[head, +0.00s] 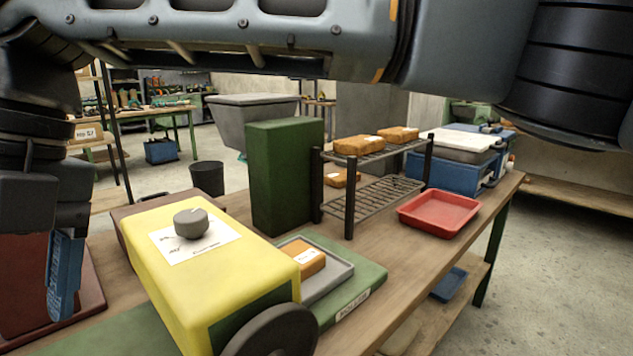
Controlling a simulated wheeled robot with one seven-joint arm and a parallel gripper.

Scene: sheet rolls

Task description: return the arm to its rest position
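My arm (330,40) stretches across the top of the head view and hides part of the room behind it. My gripper (65,275) hangs down at the left edge with its blue fingers pointing down. It is in front of a dark red block (90,290) and left of the yellow machine (205,265). The fingers overlap in this view, so I cannot tell whether there is a gap or anything between them.
The yellow machine has a grey knob (191,223) and dark wheel. A tray (340,272) holds an orange block (301,263). A green block (285,175), wire rack (370,197), red tray (438,213) and blue box (445,174) stand on the wooden bench (400,262).

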